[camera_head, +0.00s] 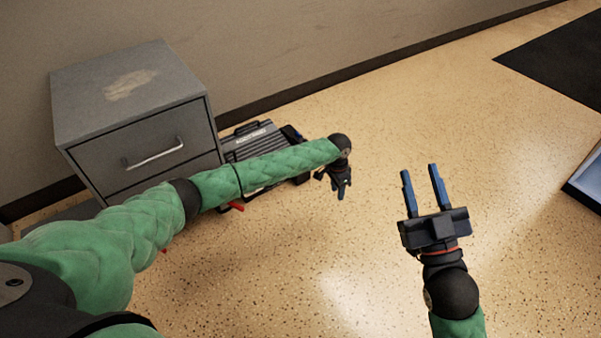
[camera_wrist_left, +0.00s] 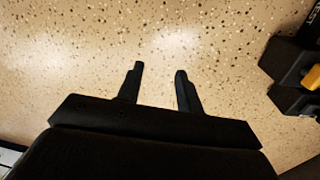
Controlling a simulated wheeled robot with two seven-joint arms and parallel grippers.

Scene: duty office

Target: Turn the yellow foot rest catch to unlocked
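The foot rest (camera_head: 252,137) is a dark ribbed panel on the floor beside the cabinet, partly hidden behind my left arm in the head view. In the left wrist view, a black part of it (camera_wrist_left: 284,58) shows at the right edge. The yellow catch (camera_wrist_left: 312,77) is on that part, cut off by the frame edge, so its setting cannot be told. My left gripper (camera_wrist_left: 159,68) is open and empty above bare floor, to the left of the catch and apart from it. My right gripper (camera_head: 421,172) is open and empty above the floor.
A grey metal cabinet (camera_head: 135,135) with a drawer handle stands against the wall at the left. A dark mat (camera_head: 560,62) lies at the upper right. A blue-edged object (camera_head: 585,185) is at the right edge. The speckled floor (camera_head: 290,270) between is clear.

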